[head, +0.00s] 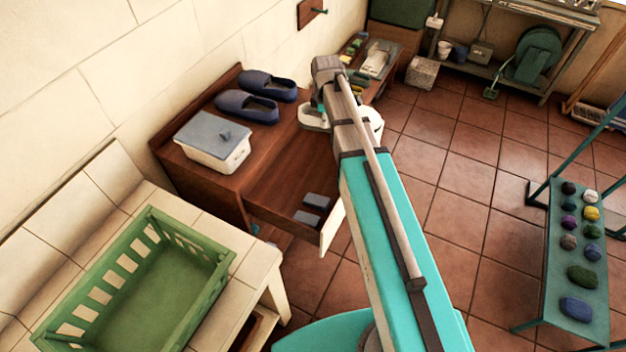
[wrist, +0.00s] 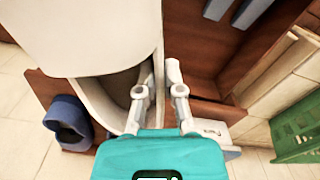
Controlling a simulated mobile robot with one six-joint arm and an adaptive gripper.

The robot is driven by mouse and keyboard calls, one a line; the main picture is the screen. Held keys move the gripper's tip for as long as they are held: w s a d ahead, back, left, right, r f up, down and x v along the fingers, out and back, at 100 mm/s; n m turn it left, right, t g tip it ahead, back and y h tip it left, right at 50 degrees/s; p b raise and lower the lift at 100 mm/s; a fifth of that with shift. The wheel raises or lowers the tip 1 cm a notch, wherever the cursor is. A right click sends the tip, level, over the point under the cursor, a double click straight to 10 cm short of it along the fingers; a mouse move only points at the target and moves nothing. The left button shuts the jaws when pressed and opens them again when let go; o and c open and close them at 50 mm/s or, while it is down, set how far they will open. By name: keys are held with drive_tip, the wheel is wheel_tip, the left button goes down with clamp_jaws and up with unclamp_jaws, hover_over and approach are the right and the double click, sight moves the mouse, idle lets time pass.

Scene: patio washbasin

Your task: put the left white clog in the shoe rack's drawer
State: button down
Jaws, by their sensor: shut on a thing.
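My gripper (wrist: 157,82) is shut on the rim of a white clog (wrist: 85,35), with one finger in the shoe's opening and one outside. In the head view a white clog (head: 312,118) shows left of my arm, at the far end of the shoe rack (head: 278,150). More white shows right of the arm; I cannot tell if it is the same clog. My arm hides most of my gripper there. The rack's drawer (head: 333,228) is pulled out. Two grey-blue blocks (head: 310,208) lie in it, near its front end, and show in the wrist view (wrist: 248,12).
Two dark blue slippers (head: 248,106) and a white box (head: 215,152) with a grey lid stand on the rack. A green crate (head: 165,280) is on the tiled bench at near left. A teal bench (head: 560,260) with several coloured stones stands right. The floor between is clear.

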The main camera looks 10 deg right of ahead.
drive_tip(key=w+f+m+b, duration=0.6)
drive_tip(key=f+m, duration=0.1)
drive_tip(key=m, duration=0.4)
drive_tip(key=m+b, duration=0.6)
drive_tip(key=m, duration=0.5)
hover_over(319, 152)
drive_tip(key=shift+f, duration=2.7)
drive_tip(key=shift+f, duration=0.1)
wheel_tip(319, 152, down, 6)
drive_tip(key=b, duration=0.6)
drive_tip(key=shift+f, duration=0.15)
drive_tip(key=shift+f+b, duration=1.8)
drive_tip(key=shift+b, duration=0.1)
